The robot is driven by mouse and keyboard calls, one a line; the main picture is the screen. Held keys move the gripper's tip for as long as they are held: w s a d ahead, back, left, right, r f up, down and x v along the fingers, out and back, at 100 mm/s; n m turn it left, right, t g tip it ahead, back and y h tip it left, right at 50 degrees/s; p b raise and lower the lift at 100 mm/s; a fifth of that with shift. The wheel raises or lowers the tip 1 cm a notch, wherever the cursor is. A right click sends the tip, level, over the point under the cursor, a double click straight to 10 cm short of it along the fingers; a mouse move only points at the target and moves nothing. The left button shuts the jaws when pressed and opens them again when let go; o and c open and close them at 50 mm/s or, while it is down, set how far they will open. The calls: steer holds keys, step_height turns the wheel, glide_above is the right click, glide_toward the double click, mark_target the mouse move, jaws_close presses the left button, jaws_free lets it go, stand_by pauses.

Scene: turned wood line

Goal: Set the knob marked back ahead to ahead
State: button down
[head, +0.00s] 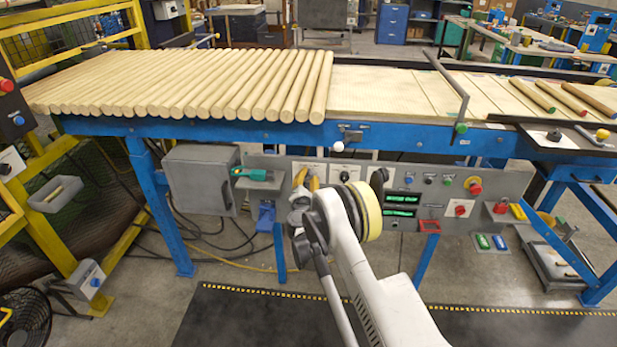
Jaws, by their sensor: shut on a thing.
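The control panel (480,210) hangs under the front of the blue table. My gripper (307,180) is at its left part, its yellow-tipped fingers against a white label plate (312,168). It is shut on a knob there, which the fingers mostly hide. The lettering on the plate is too small to read, and I cannot tell which way the knob points.
Wooden rods (190,85) lie side by side on the table above. A grey box (200,180) and a green-handled tool (252,174) are left of my gripper. A black knob (379,176), displays and red buttons (474,186) are to the right.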

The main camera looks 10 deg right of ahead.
steer(key=c, duration=1)
jaws_free()
steer(key=shift+c, duration=0.2)
steer(key=v, duration=1.2)
